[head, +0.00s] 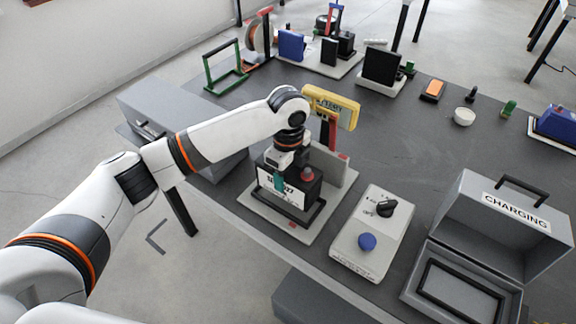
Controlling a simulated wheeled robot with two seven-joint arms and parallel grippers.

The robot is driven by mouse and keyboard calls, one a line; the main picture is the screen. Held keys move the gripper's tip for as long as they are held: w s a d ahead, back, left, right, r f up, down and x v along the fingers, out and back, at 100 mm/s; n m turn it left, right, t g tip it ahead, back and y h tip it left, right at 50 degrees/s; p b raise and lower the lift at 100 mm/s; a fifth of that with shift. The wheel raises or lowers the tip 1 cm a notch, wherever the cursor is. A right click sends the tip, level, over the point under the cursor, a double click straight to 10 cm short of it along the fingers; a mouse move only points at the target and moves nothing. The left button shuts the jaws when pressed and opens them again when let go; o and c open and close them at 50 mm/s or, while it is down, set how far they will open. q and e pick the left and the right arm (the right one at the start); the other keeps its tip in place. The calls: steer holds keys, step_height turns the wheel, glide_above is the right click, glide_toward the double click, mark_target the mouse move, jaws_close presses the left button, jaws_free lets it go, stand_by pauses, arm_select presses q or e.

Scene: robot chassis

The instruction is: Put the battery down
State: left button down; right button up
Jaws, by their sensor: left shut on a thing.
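The battery (297,197) is a dark block with a white label on its front and a red cap on top. It is upright within the light grey base plate (330,211), above or inside a black frame. Whether its underside touches the plate is hidden. My left gripper (281,171) comes down from above at the battery's left end and is shut on it. A small teal part shows below the gripper; the fingertips are partly hidden. My right gripper is out of view.
A yellow meter (331,106) stands behind the battery. A control box (371,236) with a black knob and blue button is to the right. An open grey case (500,222) labelled CHARGING stands at the far right. A grey box (180,118) is at left.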

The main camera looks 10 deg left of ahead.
arm_select(q)
step_height(320, 180, down, 3)
steer(key=shift+f, duration=0.1)
steer(key=shift+w+f, duration=0.1)
steer(key=shift+f, duration=0.2)
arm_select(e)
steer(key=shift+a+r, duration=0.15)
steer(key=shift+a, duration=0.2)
arm_select(q)
steer(key=shift+f, duration=0.1)
steer(key=shift+c, duration=2.1)
jaws_free()
steer(key=shift+s+f, duration=0.15)
steer(key=shift+s, duration=0.05)
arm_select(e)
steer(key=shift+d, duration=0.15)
arm_select(q)
steer(key=shift+r, duration=0.2)
step_height(320, 180, up, 12)
steer(key=shift+f+b, duration=0.1)
steer(key=shift+b, duration=0.25)
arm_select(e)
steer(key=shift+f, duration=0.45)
